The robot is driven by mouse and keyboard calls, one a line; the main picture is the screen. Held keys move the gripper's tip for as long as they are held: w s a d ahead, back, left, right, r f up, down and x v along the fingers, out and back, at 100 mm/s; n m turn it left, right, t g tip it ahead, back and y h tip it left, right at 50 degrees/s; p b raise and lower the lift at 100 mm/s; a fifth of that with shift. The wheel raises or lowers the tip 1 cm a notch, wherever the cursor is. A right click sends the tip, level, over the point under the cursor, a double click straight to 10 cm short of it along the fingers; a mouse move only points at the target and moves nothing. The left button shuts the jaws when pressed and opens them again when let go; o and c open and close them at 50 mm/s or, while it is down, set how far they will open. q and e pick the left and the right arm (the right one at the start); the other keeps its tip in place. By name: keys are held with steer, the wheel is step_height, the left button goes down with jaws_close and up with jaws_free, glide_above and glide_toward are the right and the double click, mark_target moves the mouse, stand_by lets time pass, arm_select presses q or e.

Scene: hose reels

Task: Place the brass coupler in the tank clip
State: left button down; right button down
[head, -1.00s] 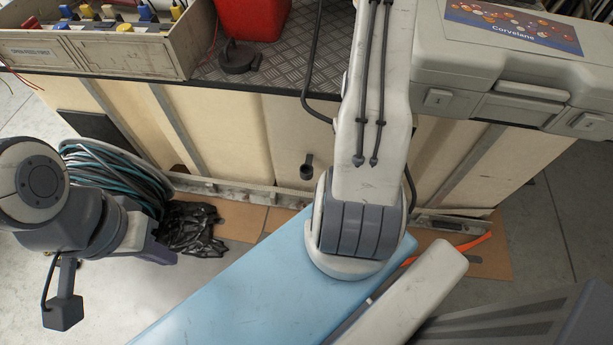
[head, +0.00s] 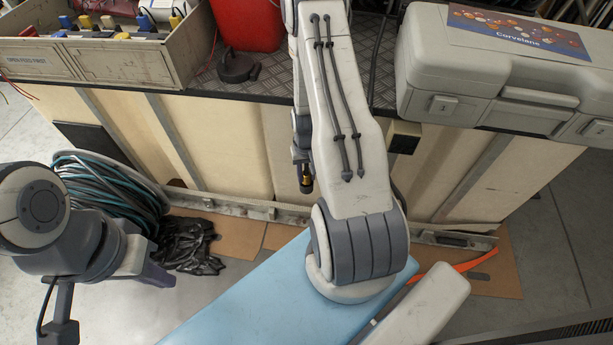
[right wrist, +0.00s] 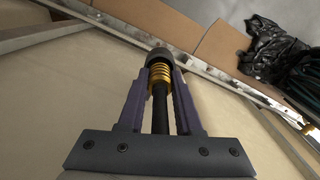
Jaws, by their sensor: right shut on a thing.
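The brass coupler, a gold ribbed piece with black ends, is held between the purple fingers of my right gripper (right wrist: 158,80). Its gold ribs (right wrist: 160,74) show in the right wrist view, with a black stem running back between the fingers. In the head view my right gripper (head: 301,160) hangs in front of the bench's cream side panel, with the coupler (head: 307,182) at its lower end. My left gripper (head: 152,272) is at the lower left, away from the coupler; its jaw gap cannot be made out. I cannot identify the tank clip with certainty; my right arm hides part of the panel.
A red container (head: 246,22) and a black cap-like part (head: 238,64) stand on the bench top. A grey case (head: 500,75) overhangs the bench at right. A teal hose coil (head: 105,195) and black plastic bag (head: 188,243) lie on the floor at left.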

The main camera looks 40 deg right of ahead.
steer(key=shift+f, duration=0.1)
steer(key=shift+f, duration=0.15)
steer(key=c, duration=0.6)
jaws_free()
